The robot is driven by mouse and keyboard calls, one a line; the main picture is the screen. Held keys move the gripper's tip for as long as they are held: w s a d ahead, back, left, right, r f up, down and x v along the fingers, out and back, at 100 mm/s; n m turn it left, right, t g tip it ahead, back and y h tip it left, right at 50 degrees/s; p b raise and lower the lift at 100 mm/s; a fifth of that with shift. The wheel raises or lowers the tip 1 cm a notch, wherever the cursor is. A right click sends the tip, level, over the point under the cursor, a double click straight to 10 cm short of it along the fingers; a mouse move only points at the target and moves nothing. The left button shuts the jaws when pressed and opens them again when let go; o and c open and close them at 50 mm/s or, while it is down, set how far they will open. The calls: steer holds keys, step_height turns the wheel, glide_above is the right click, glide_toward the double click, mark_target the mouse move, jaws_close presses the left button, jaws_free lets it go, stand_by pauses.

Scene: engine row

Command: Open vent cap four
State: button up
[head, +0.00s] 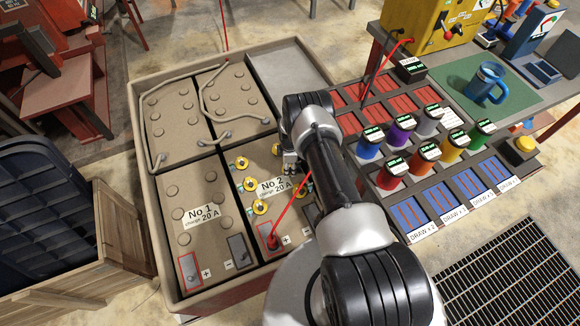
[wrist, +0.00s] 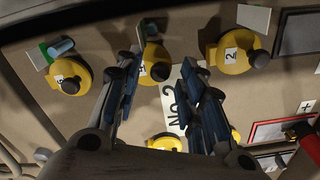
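Yellow vent caps (head: 261,207) with dark knobs sit on the battery labelled No 2 (head: 250,226). In the wrist view, one cap (wrist: 235,50) at the upper right reads 2. Another cap (wrist: 70,76) at the left has a label that looks like 6. Between them is a middle cap (wrist: 157,66), its label partly hidden by a finger, so I cannot read it surely. More yellow shows below (wrist: 165,144), partly covered by my gripper. My gripper (wrist: 165,88) is open and empty, above the battery, its fingers apart on either side of the No 2 label.
A red cable (head: 290,210) rises from the No 2 battery's red-framed terminal, close to my arm. The battery No 1 (head: 190,190) and grey hoses (head: 150,130) are at the left. A rack of coloured cups (head: 400,135) stands right of my arm.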

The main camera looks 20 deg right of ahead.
jaws_close()
stand_by(0.3)
steer(key=shift+w+g, duration=0.25)
steer(key=shift+g, duration=0.05)
steer(key=shift+w+r+g, duration=0.15)
steer(key=shift+r+g, duration=0.1)
steer(key=shift+g, duration=0.15)
steer(key=shift+o, duration=0.4)
jaws_free()
steer(key=shift+r, duration=0.15)
